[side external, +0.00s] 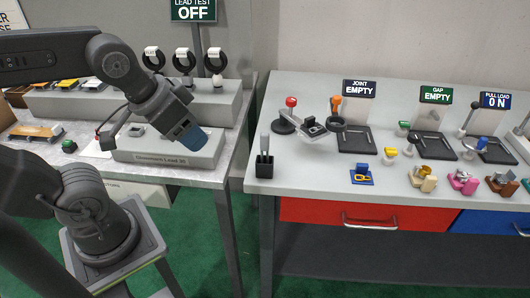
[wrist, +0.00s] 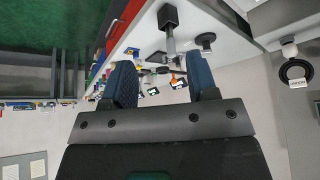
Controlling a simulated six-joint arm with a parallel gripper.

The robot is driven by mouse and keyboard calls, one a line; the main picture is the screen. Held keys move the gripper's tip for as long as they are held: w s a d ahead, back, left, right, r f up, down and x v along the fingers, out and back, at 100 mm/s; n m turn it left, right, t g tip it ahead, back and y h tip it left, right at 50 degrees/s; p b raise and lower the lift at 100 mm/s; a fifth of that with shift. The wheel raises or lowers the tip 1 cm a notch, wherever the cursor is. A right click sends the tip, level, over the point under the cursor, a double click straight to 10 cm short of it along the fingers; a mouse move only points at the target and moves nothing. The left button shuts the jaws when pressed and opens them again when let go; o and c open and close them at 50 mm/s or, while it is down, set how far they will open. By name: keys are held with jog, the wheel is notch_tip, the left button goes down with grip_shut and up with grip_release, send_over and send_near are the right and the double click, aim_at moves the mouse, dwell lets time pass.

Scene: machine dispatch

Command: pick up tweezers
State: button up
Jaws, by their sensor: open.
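The tweezers (side external: 265,149) look like grey upright prongs standing in a small black holder (side external: 265,170) at the front left corner of the right-hand table. In the wrist view, which looks upside down, the tweezers (wrist: 170,42) stick out of the black holder (wrist: 168,16), near the top and between the fingers' directions. My gripper (side external: 192,138) is over the left bench, to the left of the tweezers and apart from them. In the wrist view my gripper (wrist: 162,78) has its two blue fingers spread, with nothing held between them.
A grey fixture with a red knob (side external: 291,102) stands behind the holder. A blue pad with a yellow item (side external: 362,175) lies to its right. Black trays (side external: 354,140) sit farther back. A grey block (side external: 170,150) is below my gripper. A gap separates the tables.

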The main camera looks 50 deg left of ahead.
jog(key=n+g+y, duration=0.2)
jog(key=n+g, duration=0.1)
jog(key=n, duration=0.6)
send_near(265, 143)
jog(key=x, duration=0.4)
jog(key=a+x, duration=0.1)
jog(key=x, duration=0.1)
jog(key=shift+w+r, duration=0.1)
jog(key=shift+w, duration=0.35)
jog(key=shift+x, duration=2.6)
jog(key=shift+s+d, duration=0.1)
jog(key=shift+s, duration=0.1)
jog(key=shift+c, duration=0.5)
grip_shut()
